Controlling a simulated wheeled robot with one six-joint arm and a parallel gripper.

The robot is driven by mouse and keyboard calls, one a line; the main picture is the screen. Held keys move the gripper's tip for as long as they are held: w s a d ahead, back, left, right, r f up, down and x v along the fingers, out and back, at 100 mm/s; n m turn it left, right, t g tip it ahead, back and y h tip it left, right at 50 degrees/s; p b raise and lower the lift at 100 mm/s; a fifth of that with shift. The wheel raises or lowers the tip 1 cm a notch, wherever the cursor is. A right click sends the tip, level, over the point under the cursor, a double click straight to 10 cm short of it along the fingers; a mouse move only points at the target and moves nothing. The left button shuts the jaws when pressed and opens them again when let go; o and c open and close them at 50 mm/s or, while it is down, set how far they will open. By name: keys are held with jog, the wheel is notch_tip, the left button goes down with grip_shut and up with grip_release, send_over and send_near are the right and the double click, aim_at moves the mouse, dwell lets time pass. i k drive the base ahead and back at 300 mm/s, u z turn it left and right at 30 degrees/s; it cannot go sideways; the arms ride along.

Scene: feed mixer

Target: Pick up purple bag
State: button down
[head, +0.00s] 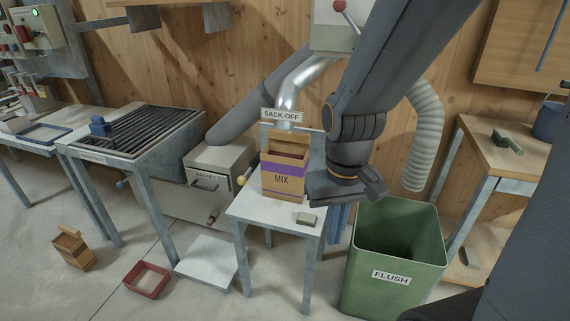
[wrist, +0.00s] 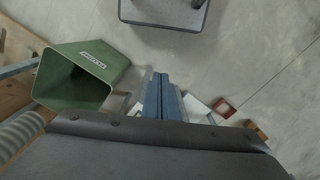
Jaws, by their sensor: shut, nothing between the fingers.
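The purple bag (head: 282,188) is a tan, open-topped bag with a purple band and the word MIX. It stands upright on a small white-topped table (head: 250,210) under the SACK-OFF sign (head: 283,115). My gripper (head: 338,228) is just right of the bag and table, between them and the green bin, with its blue fingers pointing down. In the wrist view the fingers (wrist: 161,82) lie close together, shut and empty. I cannot make out the bag in the wrist view.
A green FLUSH bin (head: 392,262) stands right of the table; it also shows in the wrist view (wrist: 108,90). A small grey-green block (head: 306,219) lies on the table. A red tray (head: 147,279) and another tan bag (head: 74,250) are on the floor at left.

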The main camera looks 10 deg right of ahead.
aim_at(284, 159)
jog(key=u, duration=1.85)
jog(key=i, duration=1.4)
jog(key=z, duration=2.8)
jog(key=i, duration=0.5)
jog(key=z, duration=0.05)
